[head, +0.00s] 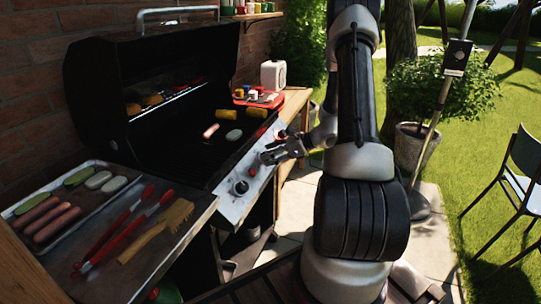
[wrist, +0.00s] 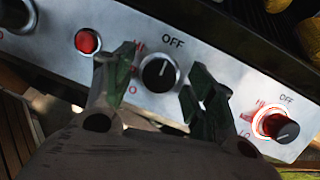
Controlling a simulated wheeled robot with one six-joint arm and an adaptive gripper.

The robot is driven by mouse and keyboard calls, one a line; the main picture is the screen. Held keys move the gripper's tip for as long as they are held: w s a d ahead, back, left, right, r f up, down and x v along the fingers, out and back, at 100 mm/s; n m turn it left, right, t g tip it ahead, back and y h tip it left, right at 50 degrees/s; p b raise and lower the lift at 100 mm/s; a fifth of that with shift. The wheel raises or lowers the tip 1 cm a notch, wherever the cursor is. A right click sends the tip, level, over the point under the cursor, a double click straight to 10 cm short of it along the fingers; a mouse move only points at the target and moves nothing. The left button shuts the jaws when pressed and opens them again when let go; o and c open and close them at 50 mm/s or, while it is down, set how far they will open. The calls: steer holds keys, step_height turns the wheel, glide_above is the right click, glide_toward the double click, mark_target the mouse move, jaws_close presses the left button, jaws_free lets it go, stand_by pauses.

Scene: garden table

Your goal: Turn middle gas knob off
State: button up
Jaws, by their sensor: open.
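The middle gas knob (wrist: 158,74) is black and round, on the grill's silver control panel (wrist: 215,65). Its white line points up toward the OFF mark, and no lit ring shows around it. My gripper (wrist: 161,80) is open, with one green-padded finger on each side of this knob. I cannot tell whether the fingers touch it. In the head view my gripper (head: 268,155) is at the front panel and covers the middle knob.
The right knob (wrist: 286,131) has a glowing red ring. A red button (wrist: 87,41) sits left of the middle knob, and another knob (wrist: 15,14) is at the upper left. A tray (head: 117,170) of food and tools lie on the left side shelf. The grill lid (head: 150,65) is open.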

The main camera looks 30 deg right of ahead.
steer(key=v, duration=1.1)
steer(key=shift+s+d, duration=0.25)
steer(key=s+a+r+n+g+h, duration=0.1)
steer(key=s+a+r+n+g, duration=0.1)
steer(key=s+n+g, duration=0.35)
steer(key=s+a+r+n+g, duration=0.1)
steer(key=s+a+n+g, duration=0.15)
steer(key=s+n, duration=0.5)
steer(key=s+a+r+n+t+h, duration=0.2)
steer(key=s+a+r+n, duration=0.3)
steer(key=r, duration=0.4)
steer(key=s+a+r+n+t+h, duration=0.1)
steer(key=s+a+r+n+h, duration=0.4)
steer(key=r+n, duration=0.3)
step_height(320, 180, up, 2)
steer(key=shift+a+r+t+h, duration=0.15)
steer(key=shift+a+t+h, duration=0.15)
steer(key=shift+t, duration=0.1)
